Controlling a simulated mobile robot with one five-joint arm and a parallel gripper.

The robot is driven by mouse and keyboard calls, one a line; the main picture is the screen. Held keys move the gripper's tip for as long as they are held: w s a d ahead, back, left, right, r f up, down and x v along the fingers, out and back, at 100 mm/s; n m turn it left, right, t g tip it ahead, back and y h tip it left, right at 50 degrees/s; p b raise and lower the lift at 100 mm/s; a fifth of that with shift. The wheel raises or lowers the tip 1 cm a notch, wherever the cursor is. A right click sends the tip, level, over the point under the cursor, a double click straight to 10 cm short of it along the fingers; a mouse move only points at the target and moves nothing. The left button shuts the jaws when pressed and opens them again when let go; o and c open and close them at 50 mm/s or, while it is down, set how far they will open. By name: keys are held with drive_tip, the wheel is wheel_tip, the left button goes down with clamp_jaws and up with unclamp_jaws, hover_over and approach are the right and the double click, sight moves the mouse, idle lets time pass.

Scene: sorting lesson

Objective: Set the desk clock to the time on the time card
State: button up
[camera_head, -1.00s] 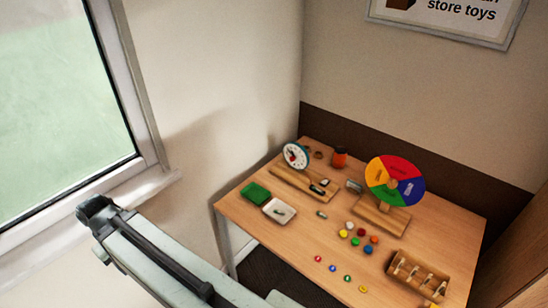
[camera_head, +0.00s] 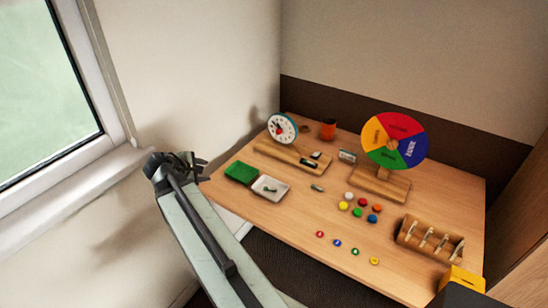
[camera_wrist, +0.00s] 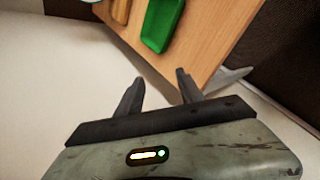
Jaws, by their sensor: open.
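The desk clock (camera_head: 282,128) has a white dial with a teal rim and stands at the back left of the table on a wooden base (camera_head: 288,158). Its hands are too small to read. A small grey-white piece (camera_head: 347,156) stands right of the base; I cannot tell whether it is the time card. My gripper (camera_head: 180,160) is left of the table, apart from the clock. In the wrist view my gripper (camera_wrist: 158,88) is open and empty, with the table edge and green tray (camera_wrist: 162,22) beyond its fingers.
The green tray (camera_head: 241,173) and a white tray (camera_head: 270,188) lie at the table's left edge. A colour wheel (camera_head: 395,140), an orange cup (camera_head: 328,130), several coloured pieces and a wooden rack (camera_head: 430,240) stand further right. A wall and window are on the left.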

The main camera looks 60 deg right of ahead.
sight(278, 133)
drive_tip(key=s+d+f+n+h+b, duration=0.1)
drive_tip(key=d+n+b, duration=0.1)
drive_tip(key=d, duration=0.3)
drive_tip(key=s+d+f+n+h+b, duration=0.1)
drive_tip(key=s+d+n+h+b, duration=0.1)
drive_tip(key=d, duration=0.3)
drive_tip(key=s+d+f+n+h+b, duration=0.1)
drive_tip(key=s+d+n+h+b, duration=0.1)
drive_tip(key=d, duration=0.4)
drive_tip(key=shift+s+g+b, duration=0.15)
drive_tip(key=shift+g+b, duration=0.15)
drive_tip(key=shift+b, duration=0.45)
drive_tip(key=s+d+r+n+h+b, duration=0.1)
drive_tip(key=d+n, duration=0.1)
drive_tip(key=d, duration=0.3)
drive_tip(key=s+d+n+h+b, duration=0.1)
drive_tip(key=s+d+n+b, duration=0.1)
drive_tip(key=d, duration=0.4)
drive_tip(key=s+d+r+n+h+b, duration=0.1)
drive_tip(key=d+n+b, duration=0.1)
drive_tip(key=d, duration=0.4)
drive_tip(key=shift+s+d+r+n+h, duration=0.1)
drive_tip(key=shift+s+r+n+h, duration=0.25)
drive_tip(key=shift+n, duration=0.35)
drive_tip(key=shift+w, duration=0.1)
clamp_jaws()
drive_tip(key=shift+a+f, duration=0.1)
drive_tip(key=shift+a, duration=0.1)
